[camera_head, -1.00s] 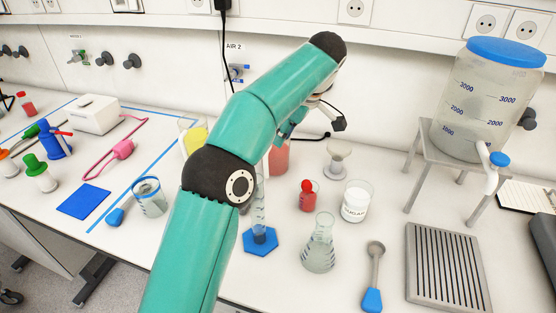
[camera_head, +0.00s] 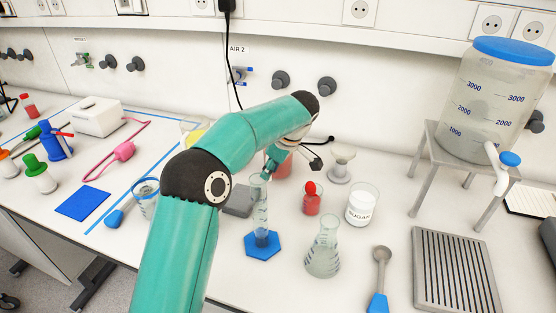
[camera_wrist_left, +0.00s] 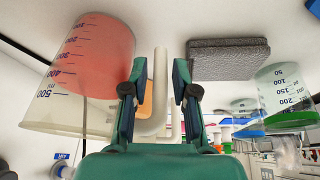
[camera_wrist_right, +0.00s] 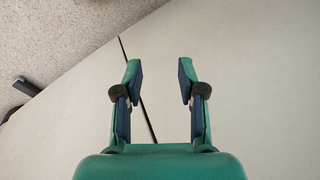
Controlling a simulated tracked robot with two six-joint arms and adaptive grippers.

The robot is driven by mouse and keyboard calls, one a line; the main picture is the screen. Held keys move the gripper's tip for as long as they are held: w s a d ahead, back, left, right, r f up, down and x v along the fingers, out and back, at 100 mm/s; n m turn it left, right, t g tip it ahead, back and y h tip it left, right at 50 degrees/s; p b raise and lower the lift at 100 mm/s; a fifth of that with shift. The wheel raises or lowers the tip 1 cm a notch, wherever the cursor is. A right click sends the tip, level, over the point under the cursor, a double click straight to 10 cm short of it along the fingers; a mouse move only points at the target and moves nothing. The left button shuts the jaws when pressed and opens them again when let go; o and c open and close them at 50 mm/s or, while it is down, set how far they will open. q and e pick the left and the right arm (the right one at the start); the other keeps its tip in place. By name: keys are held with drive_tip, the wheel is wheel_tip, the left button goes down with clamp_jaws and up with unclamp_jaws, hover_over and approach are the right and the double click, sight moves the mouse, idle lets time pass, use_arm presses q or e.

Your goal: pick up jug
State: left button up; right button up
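A clear jug with red liquid (camera_head: 284,168) stands on the bench, mostly hidden behind my left arm in the head view. In the left wrist view, the jug (camera_wrist_left: 88,65) fills the upper left, with a 500 ml scale. A pale upright piece that looks like its handle (camera_wrist_left: 160,95) stands between the fingers of my left gripper (camera_wrist_left: 159,75). These fingers are open, with a gap visible on the right; contact on the left is unclear. My left gripper (camera_head: 269,168) shows only partly in the head view. My right gripper (camera_wrist_right: 159,75) is open and empty over bare surface.
A measuring cylinder (camera_head: 261,215), flask (camera_head: 324,255), red-filled small vessel (camera_head: 312,204) and sugar beaker (camera_head: 361,205) stand close to the right. A grey block (camera_head: 238,203) lies left of the cylinder. A yellow-filled vessel (camera_head: 193,133) stands behind my arm.

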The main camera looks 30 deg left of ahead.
use_arm(q)
drive_tip(key=shift+a+f, duration=0.1)
drive_tip(key=shift+f, duration=0.2)
clamp_jaws()
drive_tip(key=shift+r, duration=0.2)
drive_tip(key=shift+w+r, duration=0.1)
drive_tip(key=shift+r, duration=0.3)
wheel_tip(320, 180, up, 9)
drive_tip(key=shift+r+p, duration=0.15)
drive_tip(key=shift+p, duration=1)
wheel_tip(320, 180, up, 10)
drive_tip(key=p, duration=0.6)
